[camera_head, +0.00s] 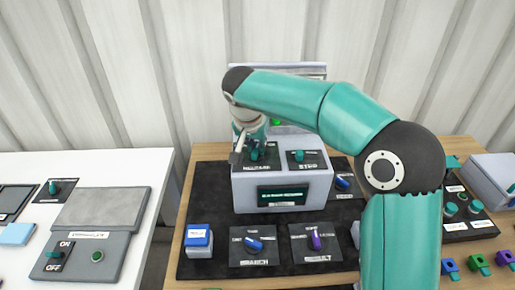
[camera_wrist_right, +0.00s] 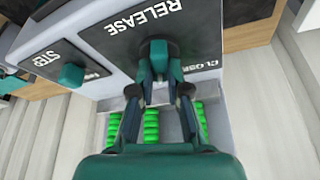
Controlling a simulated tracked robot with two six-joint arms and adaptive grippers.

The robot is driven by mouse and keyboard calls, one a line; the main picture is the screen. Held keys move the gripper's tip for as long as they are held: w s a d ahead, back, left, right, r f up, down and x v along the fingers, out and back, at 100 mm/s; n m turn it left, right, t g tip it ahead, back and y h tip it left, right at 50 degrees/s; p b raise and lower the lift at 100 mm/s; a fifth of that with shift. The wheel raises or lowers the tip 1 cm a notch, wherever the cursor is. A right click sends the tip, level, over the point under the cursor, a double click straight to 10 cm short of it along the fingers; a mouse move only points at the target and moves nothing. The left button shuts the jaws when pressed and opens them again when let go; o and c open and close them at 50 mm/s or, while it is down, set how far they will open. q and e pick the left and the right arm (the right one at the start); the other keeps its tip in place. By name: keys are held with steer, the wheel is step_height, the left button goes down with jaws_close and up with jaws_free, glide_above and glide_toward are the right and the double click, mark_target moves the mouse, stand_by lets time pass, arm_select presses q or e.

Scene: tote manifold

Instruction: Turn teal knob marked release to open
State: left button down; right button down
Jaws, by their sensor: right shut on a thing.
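The teal knob (camera_wrist_right: 158,58) sits on a dark plate (camera_wrist_right: 120,45) lettered RELEASE, with a partly hidden word like CLOSE at its other edge. The plate is on top of a grey-white box (camera_head: 246,190). In the head view the knob (camera_head: 255,154) shows beside my gripper. My right gripper (camera_wrist_right: 159,88) has its two fingers on either side of the knob and is shut on it. In the head view my right gripper (camera_head: 240,148) comes down from the left over the plate. Which way the knob points is hard to tell. My left gripper is in neither view.
A teal STEP knob (camera_head: 299,156) sits close to the right. A white table (camera_head: 130,170) with a switch box stands left. Green coils (camera_wrist_right: 151,130) lie beneath my fingers.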

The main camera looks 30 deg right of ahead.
steer(key=shift+m+g+h, duration=0.3)
steer(key=shift+m+g, duration=0.2)
steer(key=shift+m, duration=1)
steer(key=shift+d, duration=0.1)
steer(key=c, duration=1.1)
jaws_free()
steer(key=shift+s, duration=0.1)
steer(key=shift+c, duration=0.2)
steer(key=shift+r, duration=0.15)
steer(key=v, duration=1.1)
steer(key=shift+r, duration=0.35)
